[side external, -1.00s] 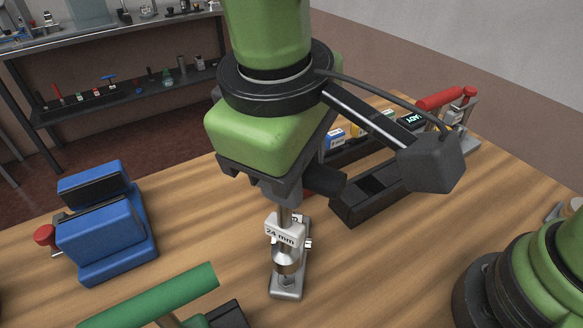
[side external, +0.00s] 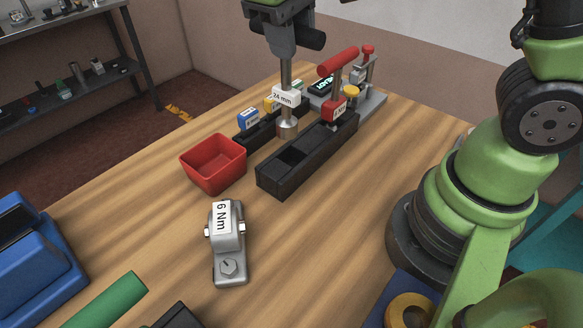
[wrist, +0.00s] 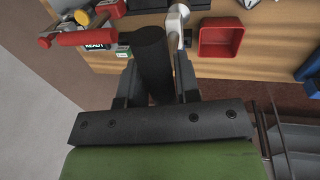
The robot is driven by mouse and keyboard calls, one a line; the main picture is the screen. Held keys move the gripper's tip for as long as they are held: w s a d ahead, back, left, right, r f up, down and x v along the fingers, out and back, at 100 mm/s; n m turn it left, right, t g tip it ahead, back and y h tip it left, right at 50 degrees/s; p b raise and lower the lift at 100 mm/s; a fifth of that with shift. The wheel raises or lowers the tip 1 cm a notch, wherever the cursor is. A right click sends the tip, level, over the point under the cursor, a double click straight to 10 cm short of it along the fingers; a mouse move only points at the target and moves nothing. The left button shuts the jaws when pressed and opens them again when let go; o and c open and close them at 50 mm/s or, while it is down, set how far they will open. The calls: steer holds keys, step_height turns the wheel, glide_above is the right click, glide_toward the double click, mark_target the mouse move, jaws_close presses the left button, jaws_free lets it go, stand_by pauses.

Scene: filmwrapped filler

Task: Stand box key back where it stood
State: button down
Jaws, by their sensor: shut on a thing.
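The box key (side external: 286,75) has a steel shaft, a white "24 mm" tag, a round steel socket at its foot and a dark cylindrical handle. My gripper (side external: 284,42) is shut on its dark handle, which also shows between the fingers in the wrist view (wrist: 150,62). The key hangs upright, its socket by the black slotted rack (side external: 272,183); I cannot tell whether it is above a slot or in it. A red-handled key (side external: 337,62) with a red tag stands in the rack's far part. The rack's near slots look empty.
A silver "6 Nm" block (side external: 228,245) stands in front. A red bin (side external: 213,164) is left of the rack. A second black rack with coloured tags (side external: 249,119) lies behind, with a lit display unit (side external: 321,84). A blue device (side external: 32,255) is at left.

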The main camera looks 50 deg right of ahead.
mark_target(296, 119)
steer(key=shift+d+f, duration=0.25)
steer(key=shift+d, duration=0.25)
step_height(296, 119, down, 9)
steer(key=shift+f, duration=0.2)
steer(key=c, duration=0.8)
jaws_free()
steer(key=shift+s+f, duration=0.1)
steer(key=shift+f, duration=0.05)
